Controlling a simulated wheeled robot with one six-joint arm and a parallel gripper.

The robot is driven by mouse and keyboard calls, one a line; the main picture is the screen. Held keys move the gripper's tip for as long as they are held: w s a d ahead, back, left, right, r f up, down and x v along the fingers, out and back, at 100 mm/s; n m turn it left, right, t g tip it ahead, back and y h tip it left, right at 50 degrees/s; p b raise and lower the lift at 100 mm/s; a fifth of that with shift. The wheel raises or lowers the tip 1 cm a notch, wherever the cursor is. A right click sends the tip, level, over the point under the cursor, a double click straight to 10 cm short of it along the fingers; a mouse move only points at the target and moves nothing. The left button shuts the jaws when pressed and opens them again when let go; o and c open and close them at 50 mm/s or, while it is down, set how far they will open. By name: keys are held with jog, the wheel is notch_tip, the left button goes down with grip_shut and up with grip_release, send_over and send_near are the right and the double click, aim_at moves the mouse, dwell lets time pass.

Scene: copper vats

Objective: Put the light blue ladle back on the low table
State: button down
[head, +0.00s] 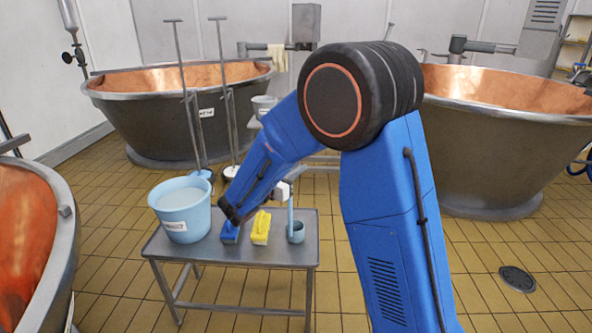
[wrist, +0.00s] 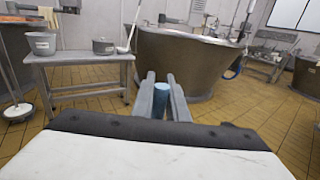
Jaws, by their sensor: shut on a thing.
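The light blue ladle (head: 297,232) is upright, with its cup down over the right end of the low grey table (head: 262,254) in the head view. I cannot tell whether the cup touches the tabletop. My gripper (head: 288,182) is at the upper part of its handle, small and partly hidden behind my arm. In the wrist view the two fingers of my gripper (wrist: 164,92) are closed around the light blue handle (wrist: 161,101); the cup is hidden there.
On the low table stand a light blue bucket (head: 183,214), a blue item (head: 230,233) and a yellow item (head: 261,228), left of the ladle. Copper vats (head: 160,110) stand around. A second table (wrist: 80,57) behind holds a grey bucket (wrist: 41,44) and a pot (wrist: 103,47).

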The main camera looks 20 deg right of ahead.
jog(key=c, duration=1.7)
grip_release()
jog(key=shift+c, duration=0.2)
jog(key=v, duration=1.2)
